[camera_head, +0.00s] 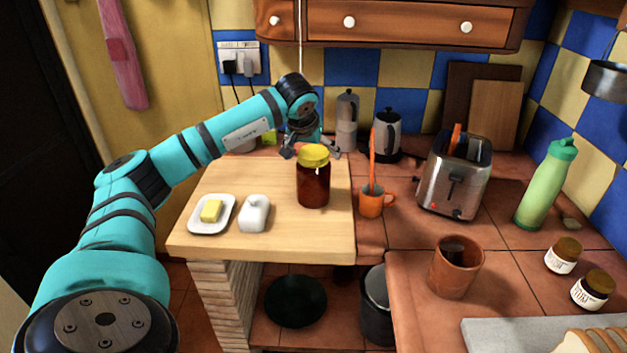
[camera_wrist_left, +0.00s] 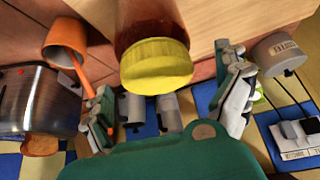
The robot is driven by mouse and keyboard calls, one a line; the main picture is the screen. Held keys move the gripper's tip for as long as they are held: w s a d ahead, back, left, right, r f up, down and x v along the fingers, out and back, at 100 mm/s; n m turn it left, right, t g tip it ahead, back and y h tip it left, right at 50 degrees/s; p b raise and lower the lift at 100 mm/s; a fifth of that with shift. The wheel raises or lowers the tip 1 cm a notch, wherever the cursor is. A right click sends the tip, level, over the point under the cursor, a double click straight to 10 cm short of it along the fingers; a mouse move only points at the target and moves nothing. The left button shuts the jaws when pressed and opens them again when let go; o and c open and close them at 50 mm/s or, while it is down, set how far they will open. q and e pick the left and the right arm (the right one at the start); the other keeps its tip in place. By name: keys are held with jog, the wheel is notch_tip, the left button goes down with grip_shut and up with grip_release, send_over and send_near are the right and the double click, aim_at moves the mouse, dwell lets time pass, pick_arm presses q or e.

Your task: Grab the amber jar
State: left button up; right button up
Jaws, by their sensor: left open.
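The amber jar (camera_head: 313,185) is dark brown-red glass with a yellow lid. It stands upright on the wooden board (camera_head: 265,175), near its right edge. In the left wrist view its yellow lid (camera_wrist_left: 157,67) shows at the top middle. My left gripper (camera_head: 312,153) is open just behind the jar, its tip partly hidden by the lid. In the left wrist view my left gripper (camera_wrist_left: 168,78) has one finger on each side of the lid, with gaps to both. My right gripper is not in view.
A butter dish (camera_head: 195,222) and its white cover (camera_head: 254,213) lie left of the jar. An orange cup (camera_head: 371,204) with an orange utensil stands close on the right. A toaster (camera_head: 454,174), a kettle (camera_head: 387,134) and a moka pot (camera_head: 347,120) stand beyond.

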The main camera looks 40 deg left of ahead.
pick_arm(q)
jog(key=p+x, duration=0.1)
jog(key=x, duration=0.4)
jog(key=shift+w+f, duration=0.25)
jog(key=shift+w, duration=0.05)
jog(key=shift+s, duration=0.1)
jog(key=c, duration=1.4)
jog(key=shift+r, duration=0.15)
jog(key=shift+c, duration=0.6)
jog(key=shift+r, duration=0.15)
